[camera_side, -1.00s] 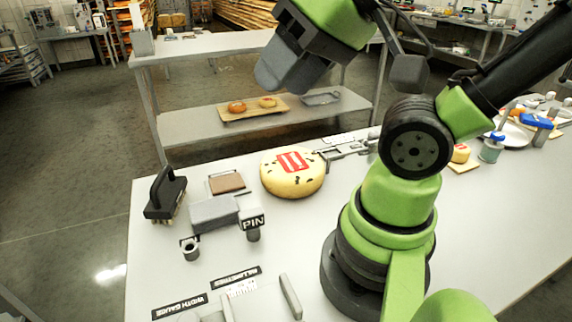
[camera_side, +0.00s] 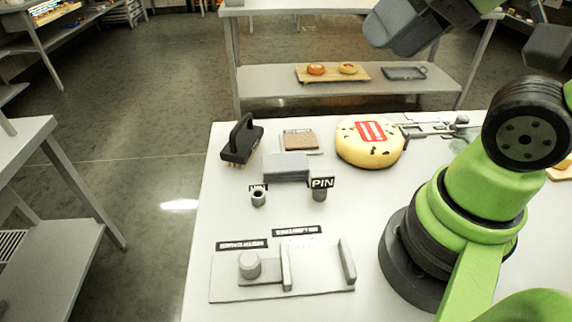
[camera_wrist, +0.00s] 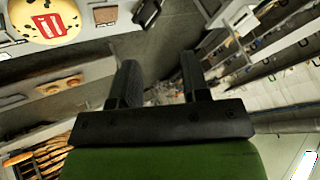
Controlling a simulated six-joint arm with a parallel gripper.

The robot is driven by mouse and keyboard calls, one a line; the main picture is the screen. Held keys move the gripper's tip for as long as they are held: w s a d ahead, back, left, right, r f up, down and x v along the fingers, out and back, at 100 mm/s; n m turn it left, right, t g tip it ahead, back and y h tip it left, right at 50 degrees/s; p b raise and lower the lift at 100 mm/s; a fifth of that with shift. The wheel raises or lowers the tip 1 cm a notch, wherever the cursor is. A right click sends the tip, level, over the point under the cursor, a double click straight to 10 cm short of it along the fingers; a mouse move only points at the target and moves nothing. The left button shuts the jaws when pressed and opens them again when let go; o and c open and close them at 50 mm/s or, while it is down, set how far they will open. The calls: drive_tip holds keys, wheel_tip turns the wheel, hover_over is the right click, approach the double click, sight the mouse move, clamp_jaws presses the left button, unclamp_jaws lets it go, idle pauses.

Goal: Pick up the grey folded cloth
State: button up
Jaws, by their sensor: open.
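The grey folded cloth (camera_side: 286,168) lies flat on the white table as a thick grey block, left of the cheese wheel in the side view. The black PIN label (camera_side: 321,183) stands at its front right corner. My gripper (camera_side: 385,30) is high above and behind the table, partly cut off by the top edge. In the wrist view my gripper (camera_wrist: 160,75) shows two dark fingers apart with nothing between them. I cannot make out the cloth in that view.
A black-handled brush (camera_side: 241,142) and a small brown board (camera_side: 300,141) lie behind the cloth. The cheese wheel (camera_side: 369,145) is to its right. A pin cup (camera_side: 258,197) and a grey gauge plate (camera_side: 315,285) are in front. A shelf (camera_side: 440,92) stands behind.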

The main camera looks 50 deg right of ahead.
drive_tip(key=o, duration=0.7)
drive_tip(key=m+g+h, duration=0.2)
drive_tip(key=m+g, duration=0.5)
drive_tip(key=m, duration=1.6)
hover_over(279, 161)
drive_tip(key=f, duration=2.5)
drive_tip(key=shift+s+a+f, duration=0.1)
drive_tip(key=shift+s, duration=0.1)
drive_tip(key=shift+w+f, duration=0.2)
drive_tip(key=shift+f, duration=2.6)
